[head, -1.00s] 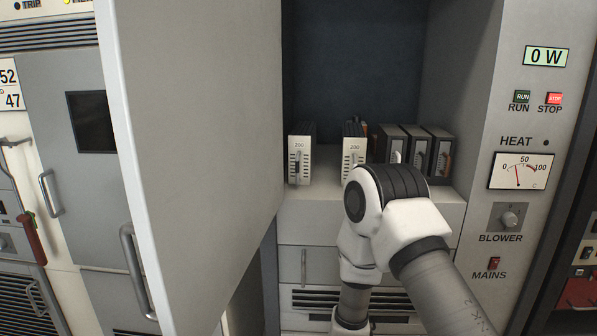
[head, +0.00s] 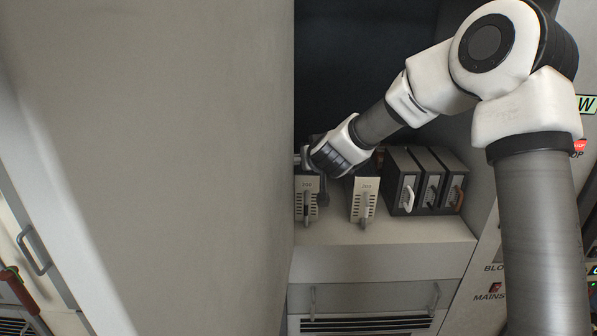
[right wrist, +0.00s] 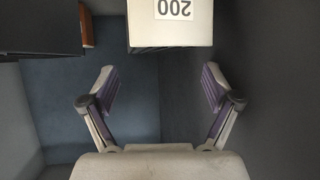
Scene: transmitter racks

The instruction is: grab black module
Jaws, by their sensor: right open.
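Three black modules stand side by side on the cabinet shelf in the head view, with a white handle on the left one (head: 398,170), a black handle on the middle one (head: 431,185) and a brown-orange handle on the right one (head: 457,180). My right gripper (head: 312,172) is at the left end of the shelf, beside the left white module and well left of the black ones. In the right wrist view its fingers (right wrist: 160,88) are spread with nothing between them. My left gripper is not in view.
Two white modules marked 200, a left one (head: 306,205) and a right one (head: 363,203), stand left of the black ones. A white module (right wrist: 172,28) and a dark block (right wrist: 40,30) show in the right wrist view. The open cabinet door (head: 150,160) fills the left.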

